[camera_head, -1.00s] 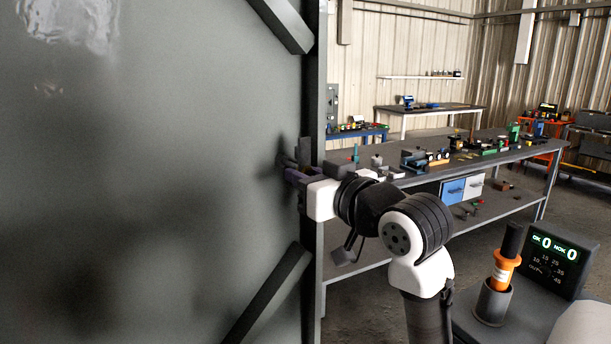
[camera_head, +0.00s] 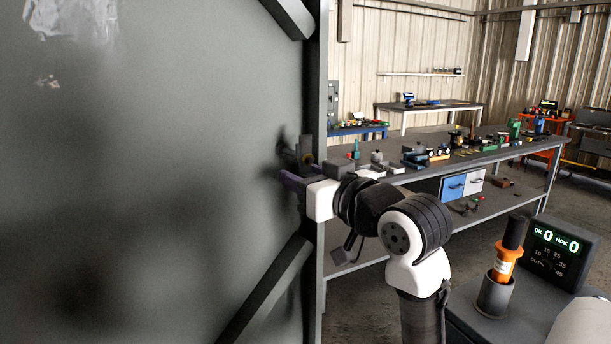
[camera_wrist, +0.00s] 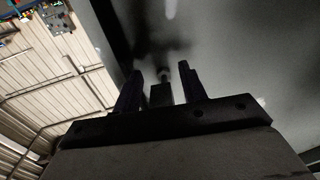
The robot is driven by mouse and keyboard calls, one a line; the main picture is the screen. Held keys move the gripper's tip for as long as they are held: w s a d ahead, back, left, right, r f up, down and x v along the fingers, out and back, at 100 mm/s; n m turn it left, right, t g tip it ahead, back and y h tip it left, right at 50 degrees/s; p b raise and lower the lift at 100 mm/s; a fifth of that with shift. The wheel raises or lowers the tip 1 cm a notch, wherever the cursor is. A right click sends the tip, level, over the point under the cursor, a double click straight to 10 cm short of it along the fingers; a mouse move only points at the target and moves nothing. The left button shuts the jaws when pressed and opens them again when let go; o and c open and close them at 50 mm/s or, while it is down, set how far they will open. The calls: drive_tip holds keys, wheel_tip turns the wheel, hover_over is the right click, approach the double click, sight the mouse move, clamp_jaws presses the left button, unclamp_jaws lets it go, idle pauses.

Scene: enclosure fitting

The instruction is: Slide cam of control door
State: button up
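The control door (camera_head: 150,190) is a large grey panel filling the left of the head view. Its cam, a small dark grey piece with a brassy spot (camera_head: 306,148), sits near the door's right edge, just above my gripper (camera_head: 288,180). In the wrist view, my gripper's two dark fingers (camera_wrist: 161,70) stand apart, pointing at the door surface. A dark block (camera_wrist: 161,95) shows between them, with visible gaps on both sides; I cannot tell whether it is the cam. The fingertips in the head view are partly in shadow.
A dark frame post (camera_head: 317,260) runs along the door's right edge, and a diagonal brace (camera_head: 262,295) crosses the door below my gripper. A long workbench (camera_head: 480,150) with many parts stands behind my arm. Floor shows at the right.

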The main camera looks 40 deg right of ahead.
drive_tip(key=shift+s, duration=0.1)
drive_tip(key=s+b, duration=0.3)
drive_tip(key=s, duration=1)
drive_tip(key=shift+s+a+b, duration=0.35)
drive_tip(key=shift+a+b, duration=0.05)
